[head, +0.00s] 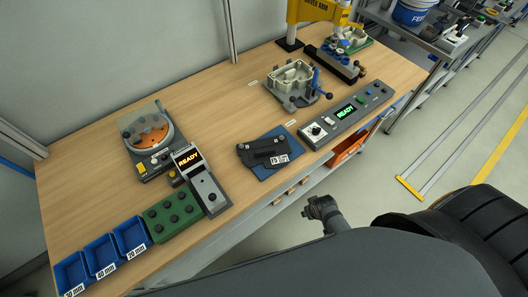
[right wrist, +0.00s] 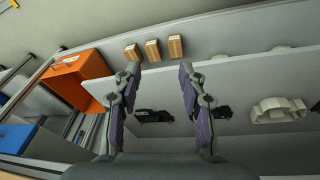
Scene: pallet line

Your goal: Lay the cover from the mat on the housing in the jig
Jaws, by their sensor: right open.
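The black cover (head: 258,151), with a white label, lies on the blue mat (head: 287,167) near the front edge of the bench. The pale grey housing (head: 293,74) sits in the dark jig (head: 289,97) farther back, open side up. The jig has a blue-handled clamp (head: 316,79) at its right. My right gripper (right wrist: 159,72) is open and empty in the right wrist view. It faces the area below the bench top, away from the cover. My left gripper is not in view.
A round orange-topped device (head: 150,136), a green block (head: 172,216) and blue bins (head: 101,257) stand left. An orange bin (right wrist: 74,76) and small boxes (right wrist: 153,50) show below. Bare wood lies between mat and left device.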

